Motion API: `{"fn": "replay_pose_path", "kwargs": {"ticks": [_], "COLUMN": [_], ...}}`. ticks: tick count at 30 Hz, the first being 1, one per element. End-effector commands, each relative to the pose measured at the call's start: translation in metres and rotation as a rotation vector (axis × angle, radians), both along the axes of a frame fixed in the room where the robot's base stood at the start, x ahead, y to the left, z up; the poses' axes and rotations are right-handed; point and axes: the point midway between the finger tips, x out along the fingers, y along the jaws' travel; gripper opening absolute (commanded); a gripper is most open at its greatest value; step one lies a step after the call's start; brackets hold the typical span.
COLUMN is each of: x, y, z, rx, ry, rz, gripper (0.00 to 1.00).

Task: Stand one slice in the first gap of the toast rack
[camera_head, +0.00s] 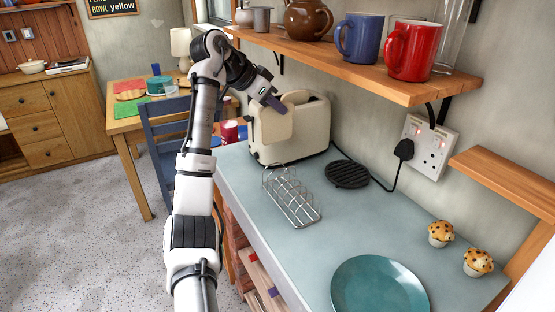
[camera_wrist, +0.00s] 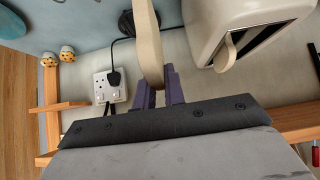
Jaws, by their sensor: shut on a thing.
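My gripper (camera_head: 272,101) is shut on a pale bread slice (camera_head: 277,124), which hangs upright from the fingers in front of the toaster. In the wrist view, the same slice (camera_wrist: 148,45) shows edge-on between the purple fingers (camera_wrist: 160,92). The wire toast rack (camera_head: 291,196) stands on the counter, nearer than the toaster and below the held slice. Its gaps look empty. The cream toaster (camera_head: 313,127) stands behind the slice and is partly hidden by it. Another slice (camera_wrist: 226,52) sticks out of a toaster slot in the wrist view.
A black round trivet (camera_head: 347,174) lies right of the rack. A teal plate (camera_head: 380,287) and two muffins (camera_head: 440,234) (camera_head: 478,262) are nearer on the blue-grey counter (camera_head: 270,226). A wooden shelf (camera_head: 390,78) with mugs overhangs the toaster. A cord runs to the wall socket (camera_head: 430,146).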

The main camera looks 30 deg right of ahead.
Motion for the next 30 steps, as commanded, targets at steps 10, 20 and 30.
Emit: {"fn": "replay_pose_path", "kwargs": {"ticks": [10, 20, 30], "x": [-0.001, 0.000, 0.000], "y": [0.000, 0.000, 0.000], "z": [-0.085, -0.116, -0.143], "rx": [-0.001, 0.000, -0.001], "ry": [0.001, 0.000, -0.003], "rz": [0.000, 0.000, 0.000], "gripper": [0.00, 0.00, 0.00]}}
